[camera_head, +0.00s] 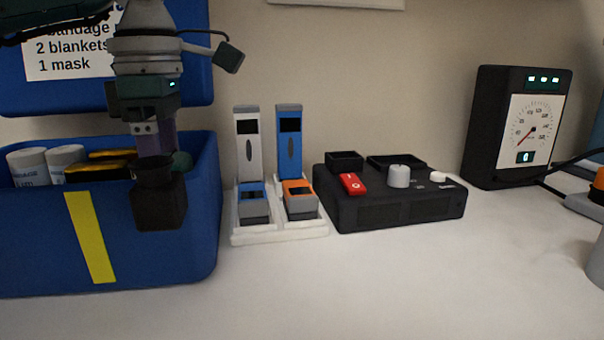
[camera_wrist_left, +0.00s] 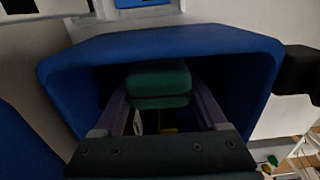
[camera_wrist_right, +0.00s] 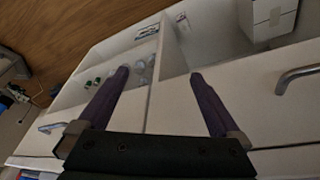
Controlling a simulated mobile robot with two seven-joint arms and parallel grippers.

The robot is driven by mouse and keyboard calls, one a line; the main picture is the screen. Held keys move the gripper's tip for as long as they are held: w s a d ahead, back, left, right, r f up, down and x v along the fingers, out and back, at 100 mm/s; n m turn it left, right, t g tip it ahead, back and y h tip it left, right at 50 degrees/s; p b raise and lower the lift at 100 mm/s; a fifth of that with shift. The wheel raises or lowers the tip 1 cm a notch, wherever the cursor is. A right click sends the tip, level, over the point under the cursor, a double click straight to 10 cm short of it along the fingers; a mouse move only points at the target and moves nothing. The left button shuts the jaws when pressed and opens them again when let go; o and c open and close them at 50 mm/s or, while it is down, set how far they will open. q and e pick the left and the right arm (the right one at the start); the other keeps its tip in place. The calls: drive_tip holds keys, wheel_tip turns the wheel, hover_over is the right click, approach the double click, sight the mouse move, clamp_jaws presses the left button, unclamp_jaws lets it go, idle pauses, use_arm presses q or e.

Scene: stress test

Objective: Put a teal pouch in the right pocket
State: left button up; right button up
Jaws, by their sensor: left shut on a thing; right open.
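A teal pouch (camera_wrist_left: 158,80) is held between the purple fingers of my left gripper (camera_wrist_left: 158,98), inside the outline of the blue case's opening.
White rolls (camera_head: 27,167) and black-and-yellow items (camera_head: 100,170) fill the case's left part. A black latch-like block (camera_head: 160,208) is on its front. A white rack of handheld devices (camera_head: 280,235), a black console (camera_head: 400,208) and a gauge box (camera_head: 520,125) stand rightward. The front counter is clear.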

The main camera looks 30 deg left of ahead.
idle(0.4)
use_arm(q)
drive_tip(key=o, duration=1.5)
drive_tip(key=shift+r, duration=0.1)
wheel_tip(320, 180, up, 10)
drive_tip(key=shift+f+p, duration=0.1)
drive_tip(key=shift+p, duration=1.05)
